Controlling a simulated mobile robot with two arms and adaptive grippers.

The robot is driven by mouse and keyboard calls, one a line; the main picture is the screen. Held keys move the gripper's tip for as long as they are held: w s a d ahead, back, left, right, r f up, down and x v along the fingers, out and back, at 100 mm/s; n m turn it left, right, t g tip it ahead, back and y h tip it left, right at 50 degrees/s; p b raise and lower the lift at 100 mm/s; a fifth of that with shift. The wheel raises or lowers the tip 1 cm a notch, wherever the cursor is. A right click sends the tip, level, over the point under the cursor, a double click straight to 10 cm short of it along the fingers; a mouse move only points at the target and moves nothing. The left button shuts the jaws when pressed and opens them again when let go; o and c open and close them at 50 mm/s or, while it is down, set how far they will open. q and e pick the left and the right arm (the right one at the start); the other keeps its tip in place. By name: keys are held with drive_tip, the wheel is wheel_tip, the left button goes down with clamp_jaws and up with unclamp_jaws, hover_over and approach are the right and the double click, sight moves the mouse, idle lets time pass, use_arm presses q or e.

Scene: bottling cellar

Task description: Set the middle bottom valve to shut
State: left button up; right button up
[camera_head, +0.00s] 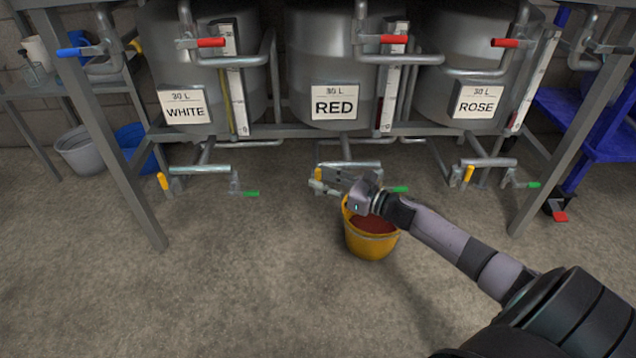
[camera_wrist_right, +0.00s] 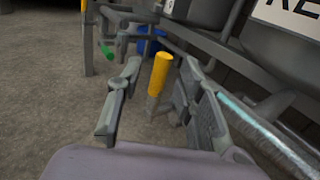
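The middle tank (camera_head: 312,65) is labelled RED. Under it a pipe carries an upright yellow valve handle (camera_head: 318,174) at its left end and a level green handle (camera_head: 399,189) on the right. My right gripper (camera_head: 325,181) reaches in from the right, close to the yellow handle and partly over the piping. In the right wrist view, its two fingers (camera_wrist_right: 158,100) are spread apart, with the yellow handle (camera_wrist_right: 160,73) in the gap between them; no contact is visible. My left gripper is not in view.
A yellow bucket (camera_head: 371,245) with dark red contents stands on the floor beneath my right wrist. The WHITE (camera_head: 185,107) and ROSE (camera_head: 477,101) tanks flank the middle one, with similar yellow and green handles below. Floor in front is clear.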

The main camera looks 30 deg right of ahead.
drive_tip(key=shift+x, duration=0.95)
drive_tip(key=shift+c, duration=0.6)
clamp_jaws()
